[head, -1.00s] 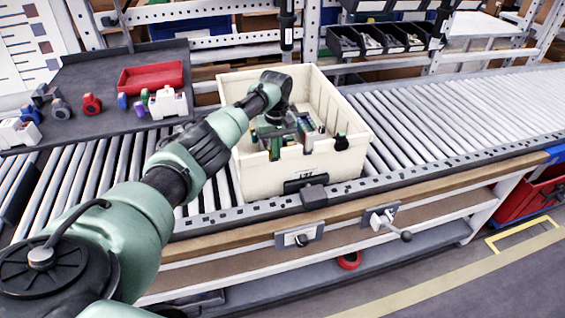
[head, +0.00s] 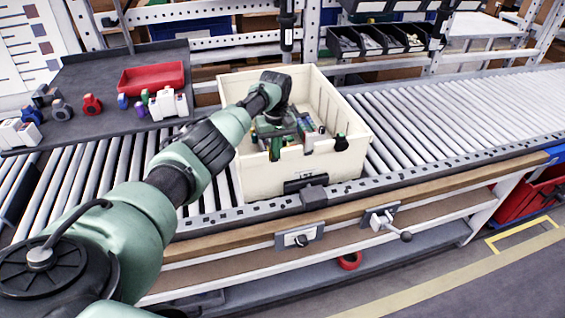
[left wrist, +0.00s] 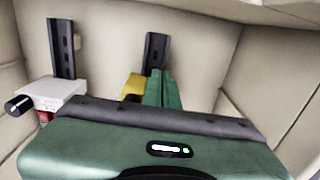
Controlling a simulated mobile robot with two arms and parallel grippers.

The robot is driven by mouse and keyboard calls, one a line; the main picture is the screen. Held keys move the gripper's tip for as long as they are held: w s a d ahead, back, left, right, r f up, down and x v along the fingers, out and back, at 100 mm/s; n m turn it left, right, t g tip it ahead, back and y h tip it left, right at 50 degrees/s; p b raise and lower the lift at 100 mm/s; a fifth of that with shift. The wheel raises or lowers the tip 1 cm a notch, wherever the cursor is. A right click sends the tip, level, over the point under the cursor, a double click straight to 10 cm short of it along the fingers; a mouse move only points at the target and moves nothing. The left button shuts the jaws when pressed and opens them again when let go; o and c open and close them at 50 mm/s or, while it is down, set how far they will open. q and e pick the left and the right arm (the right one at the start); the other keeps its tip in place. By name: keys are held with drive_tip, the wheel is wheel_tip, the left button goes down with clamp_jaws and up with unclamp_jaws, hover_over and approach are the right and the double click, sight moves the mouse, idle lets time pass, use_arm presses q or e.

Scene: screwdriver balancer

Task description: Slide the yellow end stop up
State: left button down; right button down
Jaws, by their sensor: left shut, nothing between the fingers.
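The yellow end stop (left wrist: 132,88) shows in the left wrist view, low on a black upright rail (left wrist: 155,52) inside the cream tote. The fingers of my left gripper (left wrist: 160,88) are shut and empty, just right of the yellow end stop and partly in front of it. I cannot tell whether they touch. In the head view my left gripper (head: 280,128) is down inside the tote (head: 268,172), and the end stop cannot be made out there. My right gripper is not in view.
A second black rail (left wrist: 61,48) with a white block (left wrist: 52,94) and black knob stands to the left. The tote's walls close in around the gripper. The tote stands on a roller conveyor (head: 430,115). A dark tray (head: 92,70) with a red bin (head: 150,77) is at the left.

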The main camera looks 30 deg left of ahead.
use_arm(q)
drive_tip(key=shift+s+d+p, duration=0.2)
drive_tip(key=shift+d+p, duration=0.05)
drive_tip(key=shift+p, duration=0.9)
idle(0.8)
drive_tip(key=shift+r, duration=0.1)
drive_tip(key=shift+r+p, duration=0.9)
drive_tip(key=shift+p, duration=0.2)
wheel_tip(320, 180, up, 12)
drive_tip(key=p, duration=1.3)
drive_tip(key=shift+s+d+f+p, duration=0.15)
drive_tip(key=shift+s+d+p, duration=0.15)
drive_tip(key=shift+p, duration=0.05)
